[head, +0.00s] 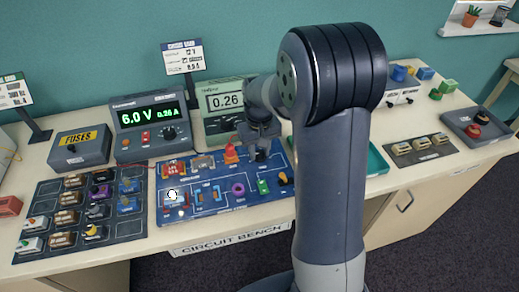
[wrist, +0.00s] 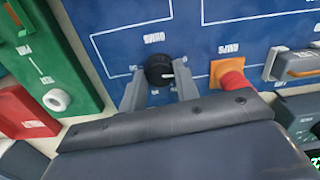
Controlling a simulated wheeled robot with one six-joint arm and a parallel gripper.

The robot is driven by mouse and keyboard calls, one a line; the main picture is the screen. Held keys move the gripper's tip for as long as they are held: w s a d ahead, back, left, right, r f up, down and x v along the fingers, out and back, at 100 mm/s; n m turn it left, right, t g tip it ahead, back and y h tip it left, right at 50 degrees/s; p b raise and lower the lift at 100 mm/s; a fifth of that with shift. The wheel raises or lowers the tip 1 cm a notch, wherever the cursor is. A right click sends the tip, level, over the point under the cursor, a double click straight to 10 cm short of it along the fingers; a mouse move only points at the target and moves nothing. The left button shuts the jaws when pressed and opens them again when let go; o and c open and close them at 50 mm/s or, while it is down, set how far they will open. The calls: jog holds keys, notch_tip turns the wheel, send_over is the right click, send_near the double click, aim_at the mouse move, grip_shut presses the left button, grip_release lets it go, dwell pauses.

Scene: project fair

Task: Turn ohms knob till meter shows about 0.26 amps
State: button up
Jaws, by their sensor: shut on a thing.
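The ohms knob (wrist: 158,68) is black and round with a white pointer mark, on the blue circuit board (wrist: 110,14). In the wrist view it sits between the two grey fingers of my gripper (wrist: 160,86), which is shut on it. In the head view my gripper (head: 262,146) is at the back right of the board (head: 215,213), and the knob is hidden there. The meter (head: 225,100) behind the board reads 0.26. The power supply (head: 150,122) to its left reads 6.0 V and 0.26 A.
A red cap on an orange base (wrist: 232,76) stands close beside my gripper. A bulb (head: 172,195) on the board looks lit. A dark parts tray (head: 50,190) lies left of the board, and a fuses box (head: 80,146) stands behind it. My arm blocks the view right of the board.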

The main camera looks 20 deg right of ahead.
aim_at(260, 153)
jog(key=o, duration=1)
notch_tip(260, 153, up, 11)
jog(key=shift+f, duration=0.1)
notch_tip(260, 153, down, 11)
jog(key=shift+f, duration=0.1)
jog(key=shift+r+m, duration=0.2)
jog(key=shift+m, duration=0.3)
jog(key=shift+r, duration=0.8)
